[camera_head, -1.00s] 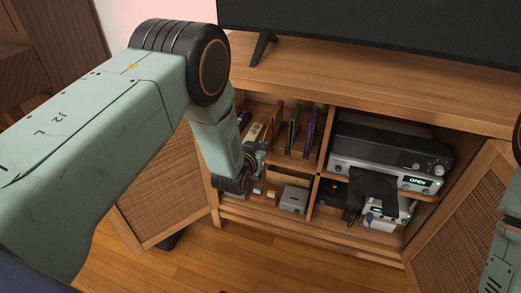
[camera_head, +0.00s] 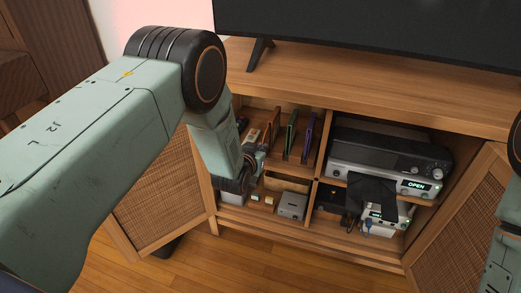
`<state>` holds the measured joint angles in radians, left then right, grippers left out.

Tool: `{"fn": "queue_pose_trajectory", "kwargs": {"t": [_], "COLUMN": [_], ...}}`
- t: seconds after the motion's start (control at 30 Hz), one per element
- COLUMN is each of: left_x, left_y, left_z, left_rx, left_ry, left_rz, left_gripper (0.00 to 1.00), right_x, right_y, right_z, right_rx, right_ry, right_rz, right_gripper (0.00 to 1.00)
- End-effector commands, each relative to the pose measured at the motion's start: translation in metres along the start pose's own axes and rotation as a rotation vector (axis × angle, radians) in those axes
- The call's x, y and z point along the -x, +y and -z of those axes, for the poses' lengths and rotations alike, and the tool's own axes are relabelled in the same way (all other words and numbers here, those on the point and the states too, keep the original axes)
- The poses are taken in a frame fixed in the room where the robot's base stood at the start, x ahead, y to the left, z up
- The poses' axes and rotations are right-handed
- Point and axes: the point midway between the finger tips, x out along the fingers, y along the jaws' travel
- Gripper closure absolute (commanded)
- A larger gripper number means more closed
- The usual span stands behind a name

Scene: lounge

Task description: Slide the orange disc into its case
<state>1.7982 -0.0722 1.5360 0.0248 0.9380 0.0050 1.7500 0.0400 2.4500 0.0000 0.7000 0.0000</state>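My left arm reaches from the left into the cabinet's left compartment. My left gripper (camera_head: 257,157) is small and partly hidden behind its own wrist, so whether its fingers are open or hold anything is unclear. It is just in front of the upright slim cases: an orange-brown one (camera_head: 272,124), a green one (camera_head: 290,136) and a purple one (camera_head: 308,137). A pale, orange-marked item (camera_head: 252,136) lies just behind the gripper. I cannot make out the orange disc.
A grey box (camera_head: 292,205) and small boxes stand low in the left compartment. Rattan doors (camera_head: 160,200) stand open on both sides.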

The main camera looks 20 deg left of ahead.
Motion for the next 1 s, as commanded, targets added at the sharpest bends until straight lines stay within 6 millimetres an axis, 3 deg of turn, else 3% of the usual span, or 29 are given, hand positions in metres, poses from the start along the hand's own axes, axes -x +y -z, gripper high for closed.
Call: {"fn": "queue_pose_trajectory", "kwargs": {"t": [1.0], "left_x": [-0.027], "left_y": [0.0], "left_z": [0.011], "left_rx": [0.0], "left_ry": [0.001], "left_rz": [0.0], "left_gripper": [1.0], "right_x": [-0.019], "right_y": [0.0], "right_z": [0.0], "right_rx": [0.0], "right_ry": [0.0], "right_rz": [0.0], "right_gripper": [1.0]}}
